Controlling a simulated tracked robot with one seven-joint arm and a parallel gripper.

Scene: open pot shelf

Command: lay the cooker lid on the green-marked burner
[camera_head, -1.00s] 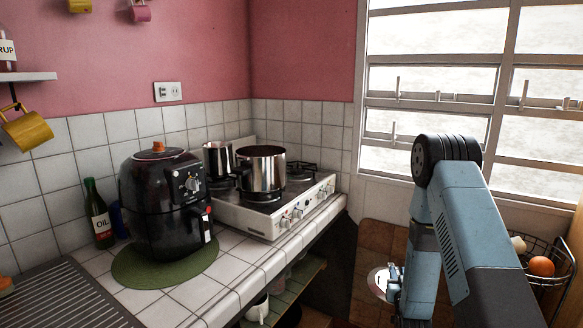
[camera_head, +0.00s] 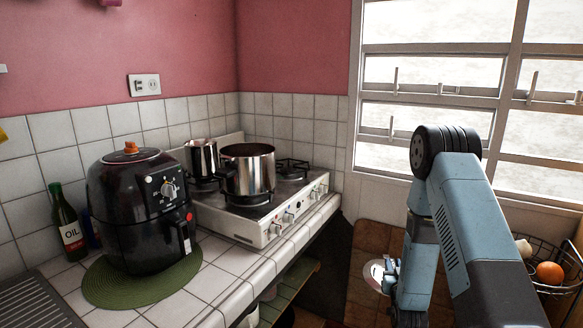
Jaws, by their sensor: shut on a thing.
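My gripper (camera_head: 387,274) is at the lower right, beyond my blue arm, and is shut on the cooker lid. The lid (camera_head: 373,275) is a pale, shiny disc, seen low in front of the brown floor tiles and partly hidden by the gripper and arm. The white stove (camera_head: 262,232) stands on the counter to the left, well apart from the gripper. A bare burner (camera_head: 293,166) shows at its far right. A large steel pot (camera_head: 247,172) and a smaller steel pot (camera_head: 202,158) stand on other burners. I cannot make out a green mark on any burner.
A black air fryer (camera_head: 140,210) on a green mat (camera_head: 112,287) stands left of the stove, beside an oil bottle (camera_head: 68,225). A wire basket (camera_head: 545,290) with fruit is at the far right. The tiled counter edge (camera_head: 250,272) borders lower shelves.

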